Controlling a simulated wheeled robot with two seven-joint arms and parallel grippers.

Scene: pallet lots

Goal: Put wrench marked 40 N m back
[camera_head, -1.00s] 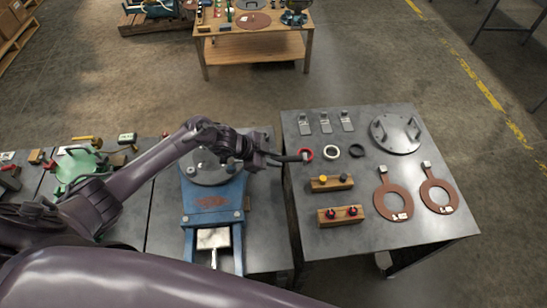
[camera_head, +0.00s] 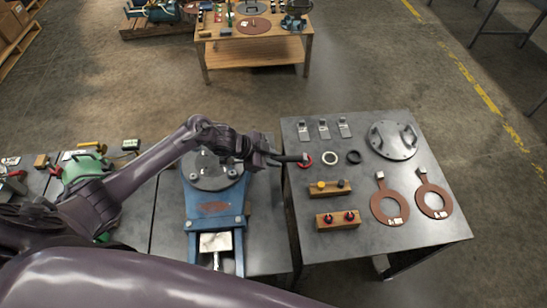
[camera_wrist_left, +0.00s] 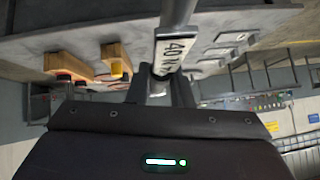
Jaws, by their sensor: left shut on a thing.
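My left gripper (camera_head: 268,157) is shut on the wrench marked 40 N m (camera_head: 293,158). Its dark handle end sticks out to the right, over the left edge of the right-hand table, close to a red ring. In the left wrist view the wrench (camera_wrist_left: 178,14) rises between the gripper's fingers (camera_wrist_left: 160,90), and its white label reading "40 N" (camera_wrist_left: 173,52) faces the camera; the rest of the label is partly hidden. The wrench's other end is hidden in the head view. My right gripper is not in view.
The right table (camera_head: 405,236) holds a red ring (camera_head: 304,160), white and black rings, two wooden blocks (camera_head: 338,219), brown ring gaskets (camera_head: 389,207), metal clips and a round handled plate (camera_head: 394,140). A blue stand (camera_head: 215,208) with a grey flange (camera_head: 213,170) is below my left arm.

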